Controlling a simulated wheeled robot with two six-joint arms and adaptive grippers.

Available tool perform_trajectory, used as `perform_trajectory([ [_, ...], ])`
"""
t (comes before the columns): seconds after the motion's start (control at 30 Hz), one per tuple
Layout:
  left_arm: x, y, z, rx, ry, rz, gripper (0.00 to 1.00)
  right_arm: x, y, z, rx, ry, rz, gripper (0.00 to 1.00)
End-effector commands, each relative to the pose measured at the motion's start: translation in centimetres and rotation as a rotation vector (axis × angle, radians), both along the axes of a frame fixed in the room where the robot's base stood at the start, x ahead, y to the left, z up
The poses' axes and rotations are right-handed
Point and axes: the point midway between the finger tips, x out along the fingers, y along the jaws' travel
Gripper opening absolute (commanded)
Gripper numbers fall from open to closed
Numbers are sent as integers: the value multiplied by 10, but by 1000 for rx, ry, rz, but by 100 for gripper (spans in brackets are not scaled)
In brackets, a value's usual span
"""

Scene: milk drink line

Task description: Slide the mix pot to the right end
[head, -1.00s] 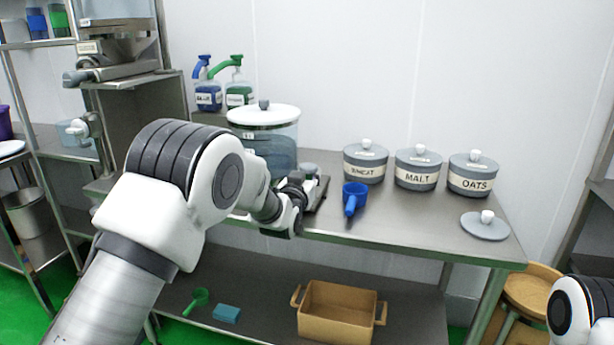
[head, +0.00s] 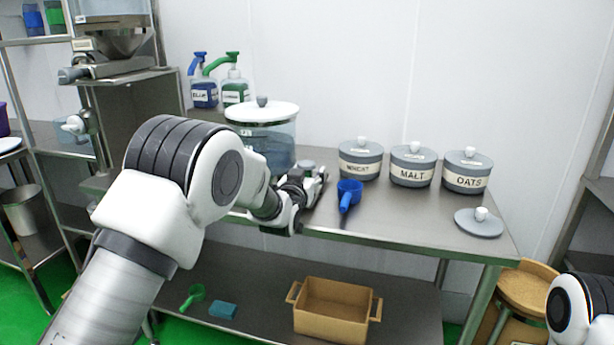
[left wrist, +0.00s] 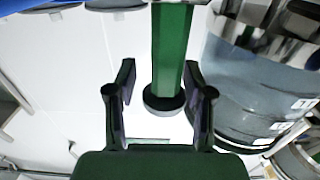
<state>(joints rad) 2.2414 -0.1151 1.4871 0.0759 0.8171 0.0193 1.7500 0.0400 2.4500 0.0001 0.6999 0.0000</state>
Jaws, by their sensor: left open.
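The large see-through pot with a white lid and grey knob (head: 262,138) stands upright at the left part of the steel table; I take it to be the mix pot. My left gripper (head: 318,180) is just right of the pot, low over the table, and open. My forearm hides the pot's lower left side. In the left wrist view a bluish pot wall with pale labels (left wrist: 258,92) fills the right side. A green bar with a dark round end (left wrist: 170,60) shows between the open fingers (left wrist: 160,100); I cannot tell whether they touch it. My right gripper is out of view.
A blue scoop (head: 347,193) lies right of my left gripper. Three lidded jars, wheat (head: 360,160), malt (head: 411,167) and oats (head: 465,173), stand behind it. A loose lid (head: 478,223) lies at the right end. The table's front middle is clear.

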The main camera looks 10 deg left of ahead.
Motion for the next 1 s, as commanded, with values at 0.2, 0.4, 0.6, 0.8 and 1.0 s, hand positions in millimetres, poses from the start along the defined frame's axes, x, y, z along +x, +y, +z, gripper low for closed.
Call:
perform_trajectory([
  [0.2,-32,1,1,1,2,0,52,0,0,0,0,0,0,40],
  [0.4,-85,1,0,2,2,-2,52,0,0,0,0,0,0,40],
  [0.6,-116,1,0,2,2,-3,52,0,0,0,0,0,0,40],
  [0.8,-119,1,0,1,0,-2,52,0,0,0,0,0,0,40],
  [1.0,-119,2,-14,1,23,-2,52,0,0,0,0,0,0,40],
])
